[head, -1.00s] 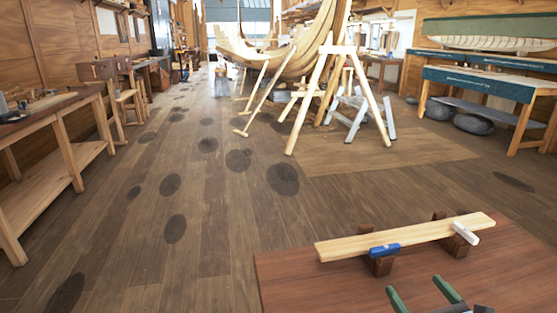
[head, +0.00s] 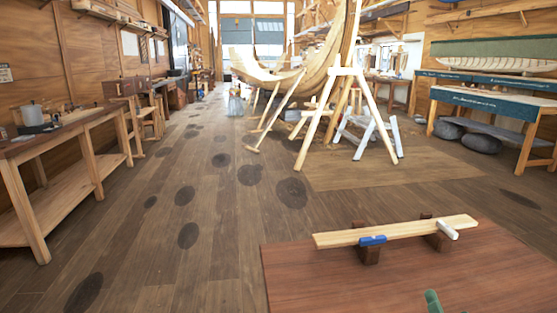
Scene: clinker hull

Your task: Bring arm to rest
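One green fingertip, which I take to be part of my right gripper (head: 433,301), shows at the bottom edge of the head view, over the front of the reddish-brown table (head: 320,280). The rest of that gripper is out of the frame, so its opening does not show. My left gripper is not in view. A pale plank (head: 400,230) lies across two dark wooden blocks on the table, apart from the fingertip. A blue-handled clamp (head: 373,240) sits at the left block and a white-handled clamp (head: 448,230) at the right block.
A wooden hull (head: 320,75) on props stands beyond the table, with a pale trestle (head: 345,110) and a grey sawhorse (head: 366,130) nearby. A workbench (head: 75,135) runs along the left wall. Open floor lies between bench and table.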

